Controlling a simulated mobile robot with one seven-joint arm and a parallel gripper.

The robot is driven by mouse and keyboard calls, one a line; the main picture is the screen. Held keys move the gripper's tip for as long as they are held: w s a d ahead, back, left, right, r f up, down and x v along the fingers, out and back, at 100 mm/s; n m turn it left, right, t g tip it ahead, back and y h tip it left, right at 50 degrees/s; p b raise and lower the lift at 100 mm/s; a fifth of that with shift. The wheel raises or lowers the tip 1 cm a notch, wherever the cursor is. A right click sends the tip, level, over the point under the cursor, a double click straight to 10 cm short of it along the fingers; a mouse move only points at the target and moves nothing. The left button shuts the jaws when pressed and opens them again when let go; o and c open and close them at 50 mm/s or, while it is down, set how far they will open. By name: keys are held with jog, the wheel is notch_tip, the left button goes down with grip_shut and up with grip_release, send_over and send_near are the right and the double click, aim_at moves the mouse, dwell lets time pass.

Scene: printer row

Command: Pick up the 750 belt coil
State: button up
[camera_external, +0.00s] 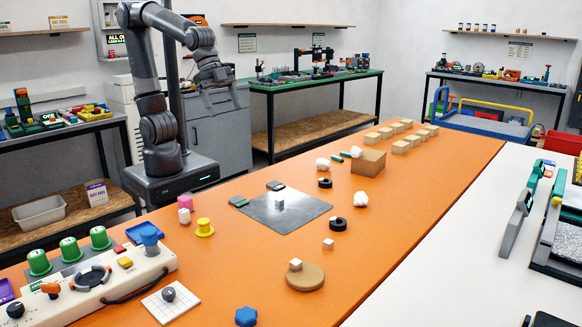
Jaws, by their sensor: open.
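Two dark ring-shaped coils lie on the orange table (400,190). One black coil (337,225) lies right of the grey metal plate (262,214), with a small light piece at its left edge. The other coil (324,184) is smaller in view and lies farther back, near a white lump. No number can be read on either, so I cannot tell which is the 750 belt coil. My gripper (222,106) is open and empty, raised high beyond the table's back-left edge, well away from both coils.
A cardboard box (368,161) stands behind the coils, with several tan blocks (401,146) beyond. White lumps (361,200), a small cube (328,244) and a round tan disc (306,277) lie near. A control panel (95,285) fills the front left. Orange surface right of the coils is clear.

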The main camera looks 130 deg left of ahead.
jog(key=w+a+f, duration=0.3)
jog(key=w+f, duration=0.1)
jog(key=w, duration=0.4)
jog(key=w+a+f, duration=0.3)
jog(key=w, duration=0.6)
jog(key=shift+g+h, duration=0.4)
jog(key=w+a+f, duration=0.2)
jog(key=w+f, duration=0.2)
jog(key=f, duration=0.2)
jog(key=w+a+f, duration=0.3)
jog(key=w+f, duration=0.1)
jog(key=f, duration=0.2)
jog(key=w+a+f, duration=0.3)
jog(key=w+f, duration=0.2)
jog(key=shift+f, duration=0.4)
jog(key=shift+x, duration=3.15)
jog(key=shift+w+d, duration=0.1)
jog(key=shift+d, duration=0.1)
jog(key=shift+c, duration=0.3)
jog(key=c, duration=1)
jog(key=shift+r, duration=0.15)
